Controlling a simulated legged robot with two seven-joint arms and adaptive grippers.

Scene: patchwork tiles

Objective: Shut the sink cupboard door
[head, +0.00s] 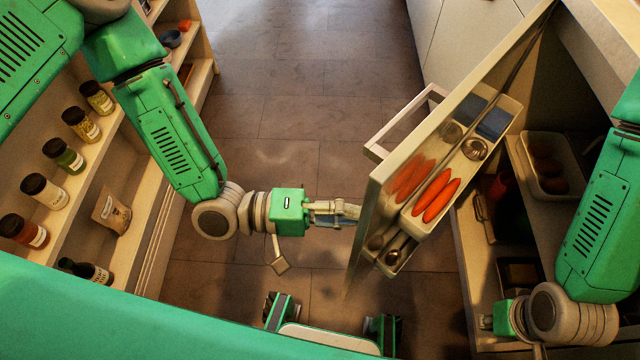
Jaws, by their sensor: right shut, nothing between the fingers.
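The cupboard door (376,215) stands wide open on the right side of the head view, its free edge towards the picture's middle. A pale bar handle (398,124) sits on its outer face. Its inner face bears a pale rack (449,196) with orange-red items and a blue block. My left gripper (342,212) is at the door's free edge. I cannot tell whether it touches the door or how far its fingers are apart. My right gripper (487,322) is low at the right, by the cupboard opening, shut and empty; little of its fingers shows.
The open cupboard on the right holds a pale tray (545,163) and dark items on shelves. A shelf unit (130,135) with several jars (82,124) and a dark bottle (86,271) stands on the left. The tiled floor (300,110) between them is clear.

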